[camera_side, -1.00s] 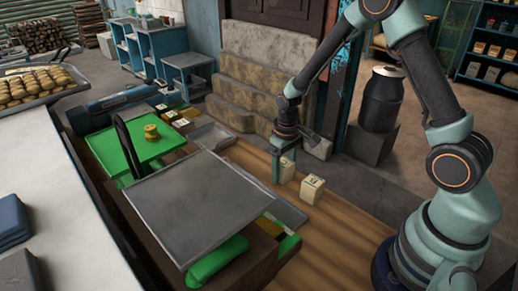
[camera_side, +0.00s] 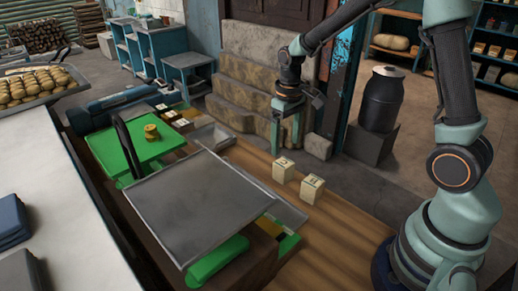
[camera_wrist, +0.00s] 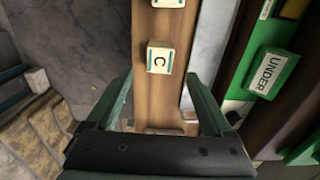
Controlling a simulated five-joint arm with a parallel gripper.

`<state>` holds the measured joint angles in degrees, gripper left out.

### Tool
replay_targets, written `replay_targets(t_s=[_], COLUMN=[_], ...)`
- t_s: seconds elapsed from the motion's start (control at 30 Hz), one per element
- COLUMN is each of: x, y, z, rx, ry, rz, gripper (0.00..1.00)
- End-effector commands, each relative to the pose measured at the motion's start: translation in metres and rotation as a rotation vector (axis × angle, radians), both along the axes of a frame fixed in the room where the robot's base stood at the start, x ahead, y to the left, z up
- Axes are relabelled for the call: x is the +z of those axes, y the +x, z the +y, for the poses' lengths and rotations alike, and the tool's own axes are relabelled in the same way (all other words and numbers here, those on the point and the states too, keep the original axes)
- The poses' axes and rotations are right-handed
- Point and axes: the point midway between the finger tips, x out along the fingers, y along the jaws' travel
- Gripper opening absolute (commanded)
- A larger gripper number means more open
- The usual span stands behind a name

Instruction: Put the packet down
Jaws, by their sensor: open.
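Two small cream packets stand apart on the wooden counter in the side view: one nearer my gripper (camera_side: 283,169) and one to its right (camera_side: 312,189). In the wrist view, a packet marked "C" (camera_wrist: 160,57) stands upright on the wood just beyond my fingertips, and part of another packet (camera_wrist: 168,3) shows at the top edge. My gripper (camera_side: 286,148) is open and empty, above and behind the nearer packet and clear of it. In the wrist view its two fingers (camera_wrist: 158,80) are spread wide with nothing between them.
A grey metal plate (camera_side: 200,207) lies left of the packets. A green scale pan (camera_side: 140,148) holds brass weights (camera_side: 151,132). A green "UNDER" label (camera_wrist: 271,73) shows in the wrist view. Stone steps (camera_side: 256,70) rise behind. Bare wood (camera_side: 340,222) lies right of the packets.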

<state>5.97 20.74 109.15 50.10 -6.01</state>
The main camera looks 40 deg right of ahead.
Motion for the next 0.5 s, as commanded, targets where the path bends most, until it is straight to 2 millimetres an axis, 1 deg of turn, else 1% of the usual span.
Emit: replay_targets(t_s=[0.03,0.27,0.37,0.5], x=[0.007,0.026,0.043,0.076], y=[0.001,-0.001,-0.007,-0.024], z=[0.0,0.001,0.005,0.013], rx=[0.0,0.0,0.001,0.002], ry=[0.0,-0.001,-0.005,-0.01], rz=[-0.004,-0.013,-0.049,-0.136], gripper=[0.86,0.86,0.86,0.86])
